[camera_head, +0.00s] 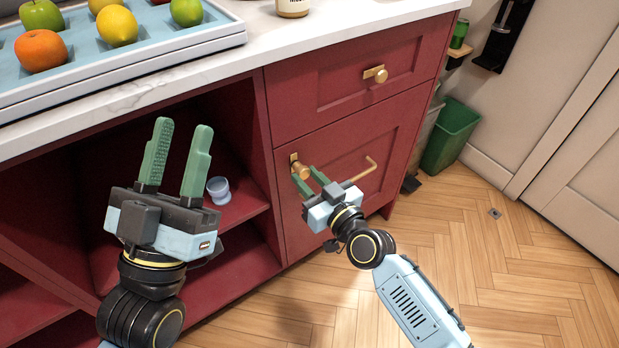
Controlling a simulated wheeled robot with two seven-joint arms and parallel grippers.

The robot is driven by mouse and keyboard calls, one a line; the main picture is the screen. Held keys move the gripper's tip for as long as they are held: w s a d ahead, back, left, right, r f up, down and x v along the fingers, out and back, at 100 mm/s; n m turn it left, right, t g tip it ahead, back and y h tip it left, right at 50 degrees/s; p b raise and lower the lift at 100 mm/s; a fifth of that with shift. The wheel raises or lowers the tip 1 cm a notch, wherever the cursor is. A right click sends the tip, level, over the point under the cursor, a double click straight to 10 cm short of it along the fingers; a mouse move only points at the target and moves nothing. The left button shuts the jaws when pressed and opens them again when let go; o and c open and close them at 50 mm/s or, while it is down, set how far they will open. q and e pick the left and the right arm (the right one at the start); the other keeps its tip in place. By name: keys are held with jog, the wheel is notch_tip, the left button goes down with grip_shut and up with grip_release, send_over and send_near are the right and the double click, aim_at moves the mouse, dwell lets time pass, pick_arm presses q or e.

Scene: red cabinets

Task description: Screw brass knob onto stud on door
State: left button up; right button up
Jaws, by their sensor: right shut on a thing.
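The brass knob (302,170) is at the upper left of the lower red door (335,215), in front of a small brass backplate (294,158). My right gripper (307,182) is shut on the knob, its green fingers pointing up and left at the door. The stud is hidden behind the knob, so I cannot tell how far the knob sits on it. My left gripper (178,150) is open and empty, fingers up, in front of the open shelves left of the door.
A drawer with a brass knob (380,75) is above the door. A bent brass bar (366,170) shows right of my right gripper. A blue-grey cup (219,190) stands on the shelf. A fruit tray (180,46) is on the counter; a green bin (452,137) stands at right.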

jog(key=shift+m, duration=0.5)
jog(key=m, duration=0.3)
jog(key=shift+a, duration=0.1)
jog(key=o, duration=1)
